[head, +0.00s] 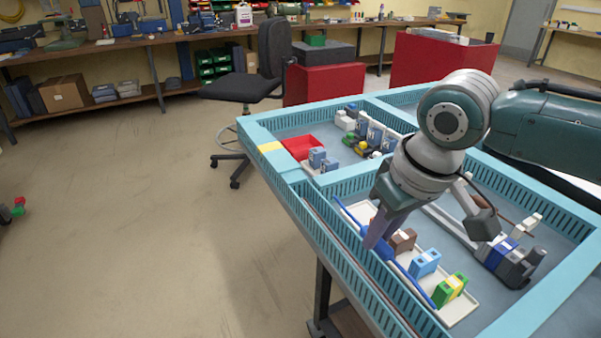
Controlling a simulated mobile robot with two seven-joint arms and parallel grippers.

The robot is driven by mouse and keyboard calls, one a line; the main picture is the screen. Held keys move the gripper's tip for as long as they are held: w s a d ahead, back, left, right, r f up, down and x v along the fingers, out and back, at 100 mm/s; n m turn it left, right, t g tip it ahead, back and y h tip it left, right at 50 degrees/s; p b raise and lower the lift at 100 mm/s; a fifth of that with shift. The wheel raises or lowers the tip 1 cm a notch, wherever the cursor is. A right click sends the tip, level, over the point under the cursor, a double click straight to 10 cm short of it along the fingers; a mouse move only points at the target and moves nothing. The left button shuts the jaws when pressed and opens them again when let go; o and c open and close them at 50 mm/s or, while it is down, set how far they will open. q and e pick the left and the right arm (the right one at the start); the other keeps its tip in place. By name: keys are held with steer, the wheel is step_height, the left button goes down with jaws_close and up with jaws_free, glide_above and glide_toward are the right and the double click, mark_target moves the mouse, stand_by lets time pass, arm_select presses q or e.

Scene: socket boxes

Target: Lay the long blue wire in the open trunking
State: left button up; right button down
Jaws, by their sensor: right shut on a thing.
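The long blue wire (412,281) runs slantwise along the left side of a pale tray (462,318), inside the blue slotted frame. My right gripper (376,242) points down and is shut on the wire near its middle; the fingers hide part of it. One wire end rises toward the upper left, the other reaches down near a green and yellow block. The slotted trunking (352,262) along the frame's near left side has an open top and lies just left of the wire. The wire appears outside its channel. My left gripper is out of view.
In the tray stand a brown block (403,240), a light blue block (425,262) and a green and yellow block (450,290). Blue and grey parts (508,258) lie to the right. A red bin (302,147) sits in the far compartment.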

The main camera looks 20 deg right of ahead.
step_height(320, 180, down, 4)
steer(key=b, duration=0.4)
steer(key=shift+f, duration=0.6)
steer(key=shift+f+b, duration=0.5)
steer(key=shift+f, duration=0.35)
steer(key=shift+p, duration=0.7)
steer(key=c, duration=0.7)
jaws_free()
steer(key=shift+r, duration=0.1)
